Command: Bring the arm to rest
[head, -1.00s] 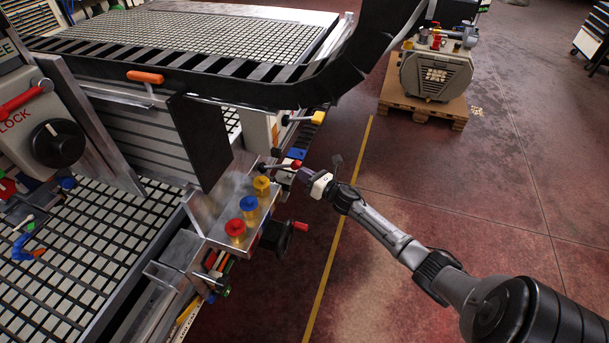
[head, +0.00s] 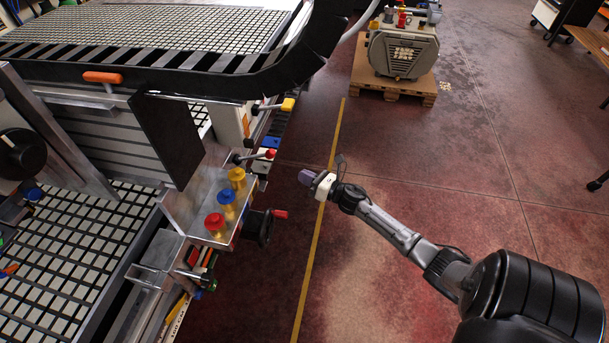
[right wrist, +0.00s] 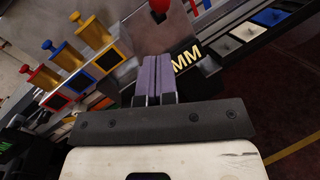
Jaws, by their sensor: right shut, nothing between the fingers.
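My right arm stretches in from the lower right. My left gripper is not in view.
Red, blue and yellow knobs (head: 226,205) stand on a metal block at the table's side. A red-tipped lever (head: 270,154) and a handwheel (head: 260,228) stick out there. A vacuum pump (head: 400,53) sits on a pallet (head: 412,91) behind. The floor (head: 420,170) at right is open.

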